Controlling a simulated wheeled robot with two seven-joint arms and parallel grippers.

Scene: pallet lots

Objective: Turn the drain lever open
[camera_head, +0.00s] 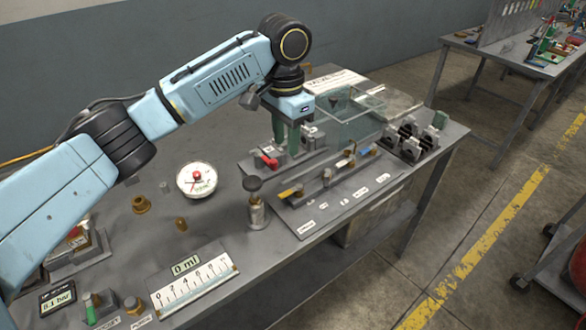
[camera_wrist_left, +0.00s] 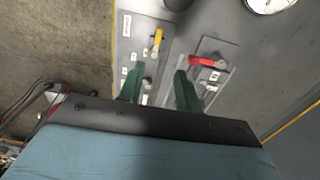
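A red lever (camera_head: 268,160) sits on a grey plate at the back of the bench; it also shows in the left wrist view (camera_wrist_left: 207,63), just right of my fingers. A yellow lever (camera_head: 289,192) sits on a labelled panel (camera_head: 304,220) in front; it also shows in the left wrist view (camera_wrist_left: 157,42). The labels are too small to tell which is the drain lever. My left gripper (camera_head: 286,142) points down above the plates. In the left wrist view its green fingers (camera_wrist_left: 159,73) are apart, with nothing clearly held. My right gripper is out of view.
A clear tank (camera_head: 355,113) stands behind the panel, and dark clamp-like blocks (camera_head: 412,138) stand to its right. A second table (camera_head: 510,50) stands beyond.

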